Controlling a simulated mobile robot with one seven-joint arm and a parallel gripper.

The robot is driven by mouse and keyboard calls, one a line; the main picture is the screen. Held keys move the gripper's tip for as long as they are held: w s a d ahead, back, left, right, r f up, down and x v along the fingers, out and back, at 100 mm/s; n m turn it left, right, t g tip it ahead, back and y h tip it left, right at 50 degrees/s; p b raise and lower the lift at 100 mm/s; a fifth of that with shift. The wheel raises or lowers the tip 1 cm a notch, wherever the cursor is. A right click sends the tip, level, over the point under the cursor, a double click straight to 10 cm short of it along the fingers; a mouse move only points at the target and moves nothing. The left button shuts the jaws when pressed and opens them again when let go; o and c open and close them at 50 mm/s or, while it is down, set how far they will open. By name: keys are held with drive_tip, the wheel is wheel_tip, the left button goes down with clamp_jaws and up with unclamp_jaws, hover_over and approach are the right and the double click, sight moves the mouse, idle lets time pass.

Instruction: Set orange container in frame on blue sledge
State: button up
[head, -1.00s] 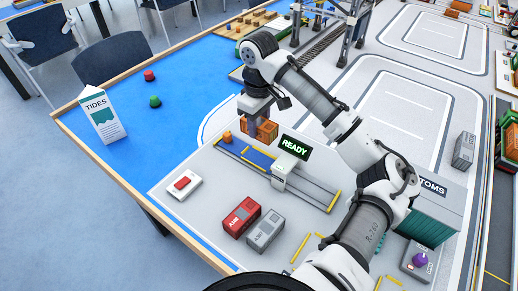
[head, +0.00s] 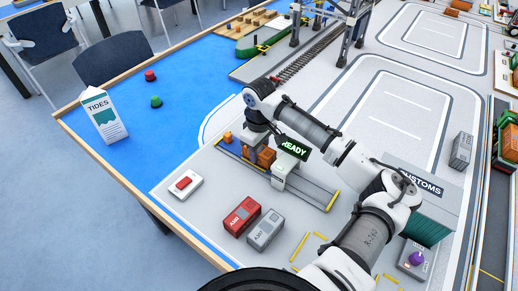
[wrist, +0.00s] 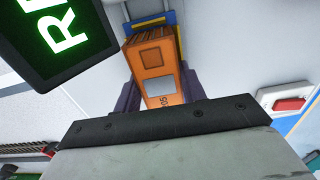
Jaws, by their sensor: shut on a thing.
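The orange container (head: 267,157) is between the dark fingers of my gripper (head: 258,157), which is shut on it. In the wrist view the container (wrist: 152,58) is gripped along its sides by the fingers (wrist: 158,88). The blue sledge (wrist: 150,20), with a yellow edge, shows just past the container's far end in the wrist view. In the head view the container and gripper cover most of the sledge. I cannot tell whether the container's underside touches it.
The READY sign (head: 292,146) stands close to my gripper's right. A small orange block (head: 227,136) lies to the left. Red (head: 242,216) and grey (head: 265,230) containers and a red button box (head: 184,185) stand in front. The customs building (head: 425,195) is at right.

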drive_tip(key=shift+f, duration=0.2)
drive_tip(key=o, duration=1)
drive_tip(key=shift+r, duration=0.1)
wheel_tip(320, 180, up, 12)
drive_tip(key=b, duration=0.2)
drive_tip(key=shift+r, duration=0.15)
